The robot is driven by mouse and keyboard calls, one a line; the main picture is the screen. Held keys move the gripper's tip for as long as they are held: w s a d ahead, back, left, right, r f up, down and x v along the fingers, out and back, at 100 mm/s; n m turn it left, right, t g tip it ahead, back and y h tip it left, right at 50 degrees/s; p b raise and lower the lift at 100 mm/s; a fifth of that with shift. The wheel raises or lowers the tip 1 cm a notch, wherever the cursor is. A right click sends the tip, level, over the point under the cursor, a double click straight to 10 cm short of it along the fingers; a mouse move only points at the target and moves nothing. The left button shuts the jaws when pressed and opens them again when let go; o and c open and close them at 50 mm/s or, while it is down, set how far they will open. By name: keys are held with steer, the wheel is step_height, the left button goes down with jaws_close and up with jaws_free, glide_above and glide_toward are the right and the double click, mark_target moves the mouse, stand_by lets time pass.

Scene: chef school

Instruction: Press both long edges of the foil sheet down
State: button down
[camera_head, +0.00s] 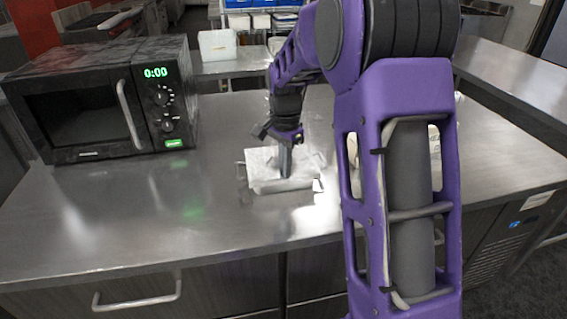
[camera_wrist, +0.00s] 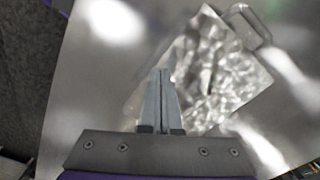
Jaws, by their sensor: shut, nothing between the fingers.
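The foil sheet (camera_head: 265,162) is silvery and crinkled and lies over a tray with wire-like handles on the steel counter. In the wrist view the foil (camera_wrist: 228,78) fills the area right of my fingers, and one tray handle (camera_wrist: 262,24) sticks out beyond its far corner. My gripper (camera_head: 285,174) points down over the foil, its fingers shut and empty. In the wrist view the fingertips (camera_wrist: 165,73) are near the foil's left edge; I cannot tell whether they touch it. My fingers hide part of the foil.
A black microwave (camera_head: 100,100) stands on the counter at the left, its clock showing 0:00. A pale object (camera_head: 435,150) is mostly hidden behind my arm. The steel counter (camera_head: 130,215) is clear in front and to the left of the tray.

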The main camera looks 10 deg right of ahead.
steer(key=shift+r+p, duration=2.85)
steer(key=shift+r, duration=0.65)
